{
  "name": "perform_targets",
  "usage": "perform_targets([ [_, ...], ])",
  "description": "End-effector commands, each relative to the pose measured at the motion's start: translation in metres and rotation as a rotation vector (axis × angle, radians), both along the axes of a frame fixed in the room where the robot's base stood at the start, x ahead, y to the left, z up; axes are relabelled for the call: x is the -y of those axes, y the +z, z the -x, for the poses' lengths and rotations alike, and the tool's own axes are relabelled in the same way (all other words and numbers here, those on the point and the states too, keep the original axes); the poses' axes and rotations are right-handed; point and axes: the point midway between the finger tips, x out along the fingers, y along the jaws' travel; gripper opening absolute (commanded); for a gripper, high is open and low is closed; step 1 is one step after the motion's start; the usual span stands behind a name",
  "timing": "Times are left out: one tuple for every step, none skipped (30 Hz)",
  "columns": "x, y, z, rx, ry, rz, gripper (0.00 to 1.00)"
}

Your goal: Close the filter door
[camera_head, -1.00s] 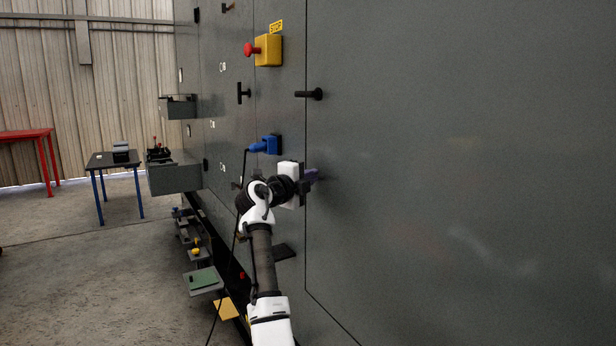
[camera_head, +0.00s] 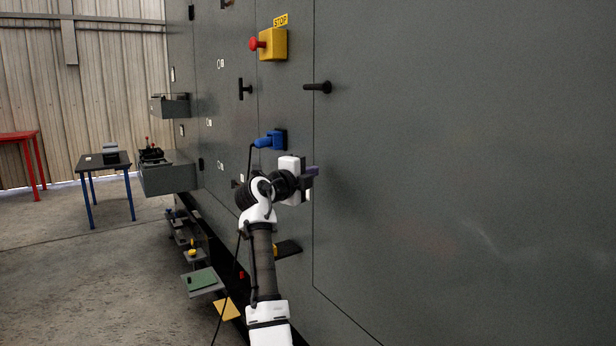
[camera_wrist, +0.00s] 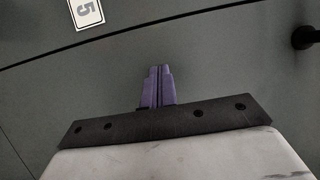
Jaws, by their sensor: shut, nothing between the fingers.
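A large grey door panel (camera_head: 450,150) fills the right of the head view, with a dark handle (camera_head: 318,87) near its left edge. No readable label names it as the filter door. Its left seam is a thin dark line, and the panel looks flush or nearly flush with its neighbour. My gripper (camera_head: 313,171) has purple fingers, shut and empty, in front of the panel near that seam, below the handle. In the wrist view the fingertips (camera_wrist: 159,72) lie together before the grey surface, just below the curved seam. Contact cannot be told. A dark round knob (camera_wrist: 305,38) shows at the right.
A yellow stop box (camera_head: 272,43) with a red button and a blue plug (camera_head: 270,140) with a hanging cable stick out left of the panel. Open drawers (camera_head: 168,178) jut out farther left.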

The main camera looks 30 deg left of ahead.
Motion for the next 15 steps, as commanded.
perform_targets([
  [0.002,-0.001,0.000,0.001,0.000,-0.001,0.00],
  [-0.002,0.000,0.002,0.001,0.003,0.001,0.00],
  [-0.016,0.001,0.006,0.001,0.005,0.004,0.00],
  [-0.024,0.001,0.008,0.001,0.006,0.003,0.00],
  [-0.031,0.001,0.010,0.001,0.006,0.003,0.00],
  [-0.041,0.001,0.013,0.000,0.006,0.005,0.00],
  [-0.048,0.001,0.015,0.001,0.006,0.004,0.00],
  [-0.054,0.002,0.017,0.001,0.005,0.004,0.00],
  [-0.061,0.001,0.019,0.001,0.004,0.004,0.00],
  [-0.066,0.002,0.020,0.001,0.004,0.003,0.00],
  [-0.071,0.002,0.022,0.001,0.005,0.003,0.00],
  [-0.077,0.002,0.024,0.001,0.004,0.003,0.00],
  [-0.080,0.002,0.024,0.001,0.004,0.003,0.00],
  [-0.083,0.002,0.025,0.002,0.003,0.003,0.00],
  [-0.086,0.002,0.026,0.001,0.003,0.002,0.00],
])
